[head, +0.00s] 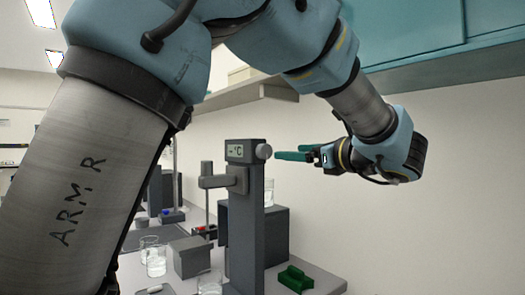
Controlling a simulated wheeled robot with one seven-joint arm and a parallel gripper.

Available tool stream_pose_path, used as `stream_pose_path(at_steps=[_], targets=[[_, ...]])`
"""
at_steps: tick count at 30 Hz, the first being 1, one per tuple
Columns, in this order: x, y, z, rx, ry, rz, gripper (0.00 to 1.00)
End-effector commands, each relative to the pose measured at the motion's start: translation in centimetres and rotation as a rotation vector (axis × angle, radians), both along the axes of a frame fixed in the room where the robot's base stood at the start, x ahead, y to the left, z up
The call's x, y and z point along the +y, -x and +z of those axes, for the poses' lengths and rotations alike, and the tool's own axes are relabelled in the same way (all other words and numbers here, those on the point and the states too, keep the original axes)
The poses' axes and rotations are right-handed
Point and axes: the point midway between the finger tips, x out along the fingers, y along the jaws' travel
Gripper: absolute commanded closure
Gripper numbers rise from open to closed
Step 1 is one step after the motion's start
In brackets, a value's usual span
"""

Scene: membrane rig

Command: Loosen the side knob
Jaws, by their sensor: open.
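The side knob (264,151) is a light grey round knob on the right side of the grey rig column (246,225), near its top beside the small display (236,151). My gripper (277,155) has teal fingers and reaches in from the right, roughly level with the knob. The fingers are open, with their tips close to the knob's right side. I cannot tell whether they touch it or stand around it. No thing shows held between them.
A green block (296,279) lies on the grey bench right of the column. Glass beakers (156,262) and a grey box (191,257) stand to the left. A dark box stands behind the column. A shelf (245,95) hangs above. The wall side at right is clear.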

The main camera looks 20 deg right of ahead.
Motion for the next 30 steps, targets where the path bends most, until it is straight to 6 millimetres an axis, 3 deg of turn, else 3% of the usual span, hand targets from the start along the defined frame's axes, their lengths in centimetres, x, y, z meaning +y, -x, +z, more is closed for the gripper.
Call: stream_pose_path(at_steps=[15,21,30], targets=[[2.5,-8.3,0.2,0.002,-0.001,0.004,0.19],[2.9,-9.6,0.0,0.002,0.001,0.002,0.19],[2.9,-9.8,-0.1,0.002,0.001,0.002,0.20]])
